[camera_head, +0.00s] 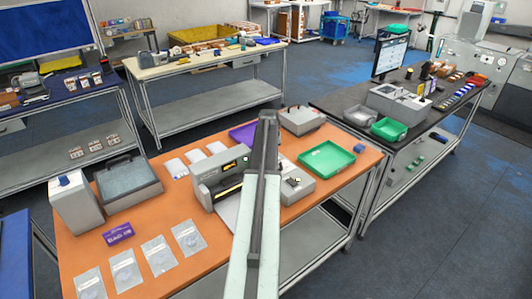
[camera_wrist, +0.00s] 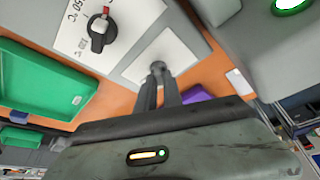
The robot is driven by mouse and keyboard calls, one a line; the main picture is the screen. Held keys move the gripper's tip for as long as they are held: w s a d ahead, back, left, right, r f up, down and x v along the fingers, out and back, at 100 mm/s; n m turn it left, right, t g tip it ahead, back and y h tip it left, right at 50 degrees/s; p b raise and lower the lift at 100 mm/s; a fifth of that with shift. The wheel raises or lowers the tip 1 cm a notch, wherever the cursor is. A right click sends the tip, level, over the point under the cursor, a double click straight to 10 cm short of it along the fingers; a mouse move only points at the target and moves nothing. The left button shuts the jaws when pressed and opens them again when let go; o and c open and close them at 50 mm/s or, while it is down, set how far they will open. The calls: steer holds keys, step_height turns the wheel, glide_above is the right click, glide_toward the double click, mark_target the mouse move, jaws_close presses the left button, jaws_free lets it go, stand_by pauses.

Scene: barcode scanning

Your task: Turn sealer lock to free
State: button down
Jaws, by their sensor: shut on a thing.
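My gripper (camera_wrist: 159,76) is shut on this knob, with a narrow finger on each side. Its turn position and markings cannot be made out. In the head view my arm hides the gripper and the knob.
A black dial with a red mark (camera_wrist: 101,33) is beside the knob, on a white temperature scale. A green tray (camera_head: 326,158) lies to the right of the sealer. A purple tray (camera_head: 243,134) is behind it. Pouches (camera_head: 156,250) lie at the front left.

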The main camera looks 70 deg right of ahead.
steer(key=n+t, duration=0.1)
steer(key=n, duration=0.2)
steer(key=n+y, duration=0.1)
steer(key=n, duration=0.2)
steer(key=shift+w+d+t+y, duration=0.1)
steer(key=shift+d+t+y, duration=0.05)
steer(key=shift+t+y, duration=0.2)
steer(key=shift+n, duration=0.3)
steer(key=c, duration=1.5)
jaws_free()
steer(key=shift+r, duration=0.1)
steer(key=p+v, duration=0.7)
steer(key=shift+s+r, duration=0.25)
steer(key=shift+r, duration=0.05)
